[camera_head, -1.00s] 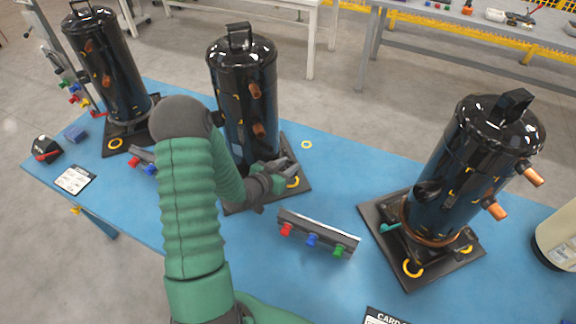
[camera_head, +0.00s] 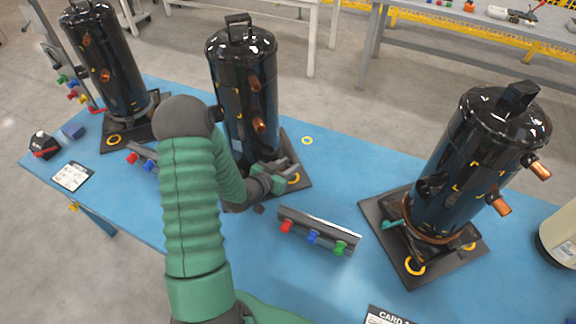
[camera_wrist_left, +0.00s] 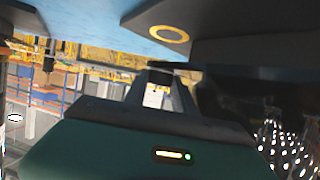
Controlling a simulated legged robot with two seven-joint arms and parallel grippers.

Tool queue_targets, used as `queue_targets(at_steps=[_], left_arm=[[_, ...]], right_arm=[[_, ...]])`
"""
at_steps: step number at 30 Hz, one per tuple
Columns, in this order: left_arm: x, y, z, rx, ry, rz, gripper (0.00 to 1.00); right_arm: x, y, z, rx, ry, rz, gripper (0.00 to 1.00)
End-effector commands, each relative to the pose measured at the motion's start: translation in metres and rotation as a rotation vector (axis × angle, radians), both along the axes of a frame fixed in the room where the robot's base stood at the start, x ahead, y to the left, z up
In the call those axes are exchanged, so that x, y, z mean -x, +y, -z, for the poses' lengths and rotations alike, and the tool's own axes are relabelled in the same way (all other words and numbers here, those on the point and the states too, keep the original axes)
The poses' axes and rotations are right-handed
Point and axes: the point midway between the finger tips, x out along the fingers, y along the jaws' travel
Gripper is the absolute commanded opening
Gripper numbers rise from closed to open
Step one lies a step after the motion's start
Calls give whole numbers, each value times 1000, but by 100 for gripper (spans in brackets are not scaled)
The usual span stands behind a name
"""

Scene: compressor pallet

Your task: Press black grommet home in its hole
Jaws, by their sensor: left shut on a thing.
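The middle black compressor (camera_head: 243,85) stands upright on its dark base plate (camera_head: 302,168). A yellow ring (camera_head: 294,179) marks the plate's front right corner. A yellow ring on a dark plate corner also shows in the left wrist view (camera_wrist_left: 165,33). My left gripper (camera_head: 286,168) is at this corner, beside the ring and low over the plate. In the left wrist view its fingers (camera_wrist_left: 160,82) are shut on a small black piece (camera_wrist_left: 158,66), apparently the black grommet. The hole under it is hidden, and I cannot tell whether the grommet touches the plate. My right gripper is out of view.
A rack with red, blue and green knobs (camera_head: 314,240) lies in front of the gripper. Other compressors stand at the left (camera_head: 104,62) and right (camera_head: 478,150). The blue table (camera_head: 340,180) is clear between the middle and right plates.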

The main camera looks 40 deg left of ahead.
Motion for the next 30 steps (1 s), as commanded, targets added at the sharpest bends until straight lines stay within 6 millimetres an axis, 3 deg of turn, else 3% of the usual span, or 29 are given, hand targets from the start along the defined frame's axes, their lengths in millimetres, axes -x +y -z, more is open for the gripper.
queue_targets(at_steps=[1,6,16,20,28,30], left_arm=[[0,0,1,0,0,0,34],[0,0,0,0,0,0,56],[8,0,-3,0,1,-1,57],[32,-3,-15,0,1,-3,57],[106,-13,-47,1,2,-6,57],[114,-15,-60,8,5,-2,57]], right_arm=[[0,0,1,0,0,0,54],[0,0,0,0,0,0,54],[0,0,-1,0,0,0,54],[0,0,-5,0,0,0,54],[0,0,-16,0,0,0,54],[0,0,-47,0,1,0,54]])
